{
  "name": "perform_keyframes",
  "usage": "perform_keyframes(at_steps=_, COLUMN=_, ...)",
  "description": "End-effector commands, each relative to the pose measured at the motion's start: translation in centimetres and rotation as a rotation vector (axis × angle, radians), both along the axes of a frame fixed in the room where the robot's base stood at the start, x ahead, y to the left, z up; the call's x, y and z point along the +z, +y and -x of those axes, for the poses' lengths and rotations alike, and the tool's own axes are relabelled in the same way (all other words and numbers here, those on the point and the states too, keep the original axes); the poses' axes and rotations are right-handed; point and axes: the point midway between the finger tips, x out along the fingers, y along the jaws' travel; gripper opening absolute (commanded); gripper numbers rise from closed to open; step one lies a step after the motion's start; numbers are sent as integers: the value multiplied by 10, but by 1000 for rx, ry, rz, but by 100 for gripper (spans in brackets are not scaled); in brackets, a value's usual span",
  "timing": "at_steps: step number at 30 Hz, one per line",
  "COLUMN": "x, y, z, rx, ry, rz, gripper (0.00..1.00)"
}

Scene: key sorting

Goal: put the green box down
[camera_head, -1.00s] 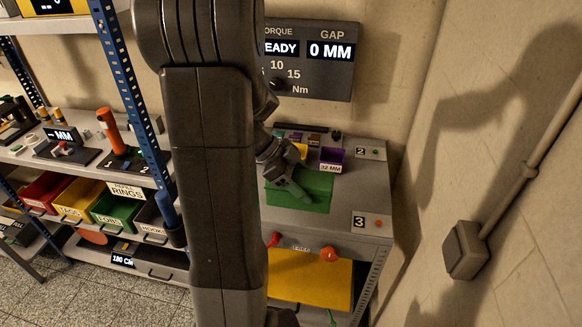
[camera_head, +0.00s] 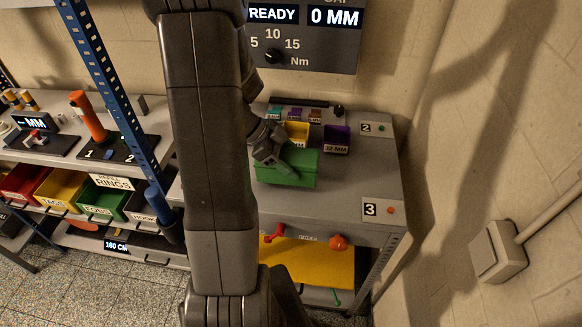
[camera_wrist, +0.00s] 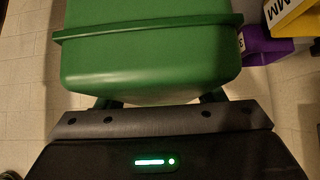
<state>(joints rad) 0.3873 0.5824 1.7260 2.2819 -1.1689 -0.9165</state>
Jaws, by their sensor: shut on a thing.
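The green box (camera_head: 298,168) is at the grey workbench (camera_head: 359,187), in front of a yellow bin and a purple bin. My gripper (camera_head: 276,158) is shut on it from the left side, seen in the body camera view. In the wrist view the green box (camera_wrist: 145,60) fills the upper middle, its rim level across the picture. The dark fingers show only in part beneath the box. I cannot tell whether the box's underside touches the bench top.
The yellow bin (camera_head: 297,132) and purple bin (camera_head: 336,139) stand behind the box. Number plates 2 (camera_head: 376,129) and 3 (camera_head: 383,210) lie along the bench's right side, with bare top between them. A blue shelf post (camera_head: 110,80) stands to the left.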

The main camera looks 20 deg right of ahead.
Motion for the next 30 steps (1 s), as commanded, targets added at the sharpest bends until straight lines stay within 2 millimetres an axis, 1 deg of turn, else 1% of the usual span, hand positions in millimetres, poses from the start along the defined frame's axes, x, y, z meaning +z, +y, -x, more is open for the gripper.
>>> perform_keyframes(at_steps=6, x=-27, y=0, z=0, rx=1, ry=5, rz=-1, gripper=26)
perform_keyframes(at_steps=9, x=-34, y=0, z=0, rx=0, ry=1, rz=-1, gripper=26)
perform_keyframes(at_steps=19, x=-36, y=0, z=0, rx=1, ry=1, rz=0, gripper=26)
perform_keyframes(at_steps=20, x=-37, y=0, z=0, rx=0, ry=1, rz=-1, gripper=64)
perform_keyframes(at_steps=21, x=-37, y=0, z=0, rx=1, ry=1, rz=0, gripper=72)
perform_keyframes(at_steps=23, x=-37, y=0, z=0, rx=1, ry=1, rz=0, gripper=83)
perform_keyframes(at_steps=30, x=-37, y=0, z=0, rx=1, ry=1, rz=0, gripper=84)
